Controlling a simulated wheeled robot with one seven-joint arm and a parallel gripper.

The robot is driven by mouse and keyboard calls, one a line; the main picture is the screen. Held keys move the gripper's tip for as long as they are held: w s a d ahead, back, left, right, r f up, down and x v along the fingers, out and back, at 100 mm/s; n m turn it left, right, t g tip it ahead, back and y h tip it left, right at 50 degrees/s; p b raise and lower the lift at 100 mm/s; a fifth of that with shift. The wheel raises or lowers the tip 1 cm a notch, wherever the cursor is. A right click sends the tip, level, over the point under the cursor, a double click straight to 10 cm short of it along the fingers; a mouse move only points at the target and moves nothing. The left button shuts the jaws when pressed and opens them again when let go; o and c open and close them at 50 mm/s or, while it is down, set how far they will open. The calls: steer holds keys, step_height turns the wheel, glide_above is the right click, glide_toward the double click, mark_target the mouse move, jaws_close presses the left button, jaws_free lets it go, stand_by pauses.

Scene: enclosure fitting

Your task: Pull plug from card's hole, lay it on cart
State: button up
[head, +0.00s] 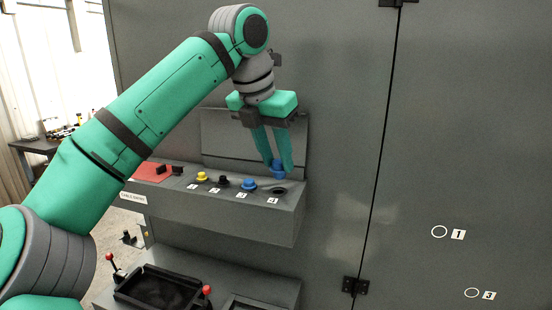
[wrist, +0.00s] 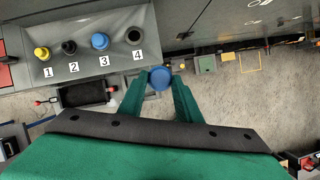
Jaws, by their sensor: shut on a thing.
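My gripper (head: 277,168) is shut on a blue plug (head: 278,169), held above the ledge near hole 4. The plug also shows between the fingertips in the wrist view (wrist: 159,78). Hole 4 (head: 279,190) is an open dark ring at the right end of the ledge, and it shows empty in the wrist view (wrist: 134,35). Positions 1 to 3 hold a yellow plug (wrist: 42,54), a black plug (wrist: 69,48) and a blue plug (wrist: 100,41). I cannot pick out the card named in the task for certain.
The ledge (head: 220,210) juts from a grey cabinet (head: 340,90). A red patch (head: 152,172) lies at its left end. Below stands a surface with a black tray (head: 160,288) with red-knobbed handles. Rings marked 1 and 3 (head: 472,293) are on the cabinet's right panel.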

mark_target(276, 171)
steer(key=shift+s+r, duration=0.25)
steer(key=shift+s, duration=0.05)
steer(key=shift+s+r, duration=0.15)
steer(key=shift+r, duration=3.3)
steer(key=shift+f, duration=0.1)
